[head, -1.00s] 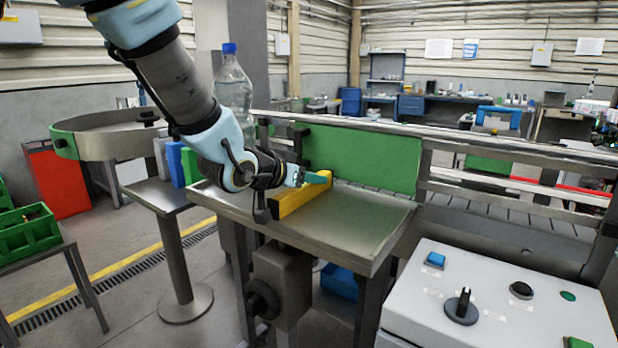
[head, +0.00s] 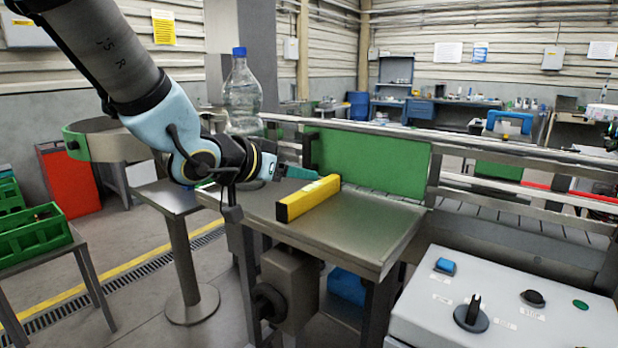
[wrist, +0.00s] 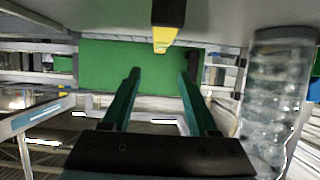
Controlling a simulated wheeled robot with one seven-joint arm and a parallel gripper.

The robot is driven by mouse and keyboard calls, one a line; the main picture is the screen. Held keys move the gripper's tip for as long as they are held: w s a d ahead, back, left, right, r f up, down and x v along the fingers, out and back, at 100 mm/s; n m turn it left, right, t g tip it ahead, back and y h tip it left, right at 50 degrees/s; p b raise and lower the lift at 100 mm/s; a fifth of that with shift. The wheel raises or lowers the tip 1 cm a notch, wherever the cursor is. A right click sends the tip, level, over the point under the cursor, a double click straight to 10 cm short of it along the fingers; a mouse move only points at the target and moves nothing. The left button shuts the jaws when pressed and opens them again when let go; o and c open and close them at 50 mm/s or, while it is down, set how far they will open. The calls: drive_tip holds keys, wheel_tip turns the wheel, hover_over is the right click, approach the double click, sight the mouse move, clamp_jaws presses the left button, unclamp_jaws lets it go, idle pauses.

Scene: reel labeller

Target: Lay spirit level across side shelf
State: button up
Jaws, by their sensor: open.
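The yellow spirit level (head: 308,198) lies on the metal side shelf (head: 350,232), its near end toward the shelf's front left and its far end toward the green panel. My gripper (head: 304,174) is above the shelf's back left part, behind and left of the level, apart from it. In the wrist view, my gripper (wrist: 158,85) has its two green fingers spread with nothing between them. The end of the level (wrist: 164,38) shows at the top of that view, beyond the fingertips.
A water bottle (head: 242,95) with a blue cap stands behind my wrist; it is close on the right in the wrist view (wrist: 280,95). The green panel (head: 372,160) borders the shelf's back. A control box (head: 510,295) stands front right. The shelf's right part is clear.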

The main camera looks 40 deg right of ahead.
drive_tip(key=shift+v, duration=1.8)
drive_tip(key=w+a+f+n+t+y, duration=0.1)
drive_tip(key=w+a+f+n+y, duration=0.2)
drive_tip(key=w+a, duration=0.3)
drive_tip(key=w+a+f+n+t+y, duration=0.1)
drive_tip(key=w+a+f+n+y, duration=0.2)
drive_tip(key=a, duration=0.6)
drive_tip(key=w+a+f+n+t+y, duration=0.25)
drive_tip(key=w+a+f, duration=0.2)
drive_tip(key=a, duration=0.25)
drive_tip(key=s+a+f+n+g+y, duration=0.2)
drive_tip(key=s+a+f+g, duration=0.1)
drive_tip(key=a, duration=0.5)
drive_tip(key=s+a+f+n+g+y, duration=0.2)
drive_tip(key=s+a+n+g, duration=0.1)
drive_tip(key=a, duration=0.5)
drive_tip(key=shift+s+a+f, duration=0.2)
drive_tip(key=shift+s+f, duration=0.2)
drive_tip(key=shift+s, duration=0.05)
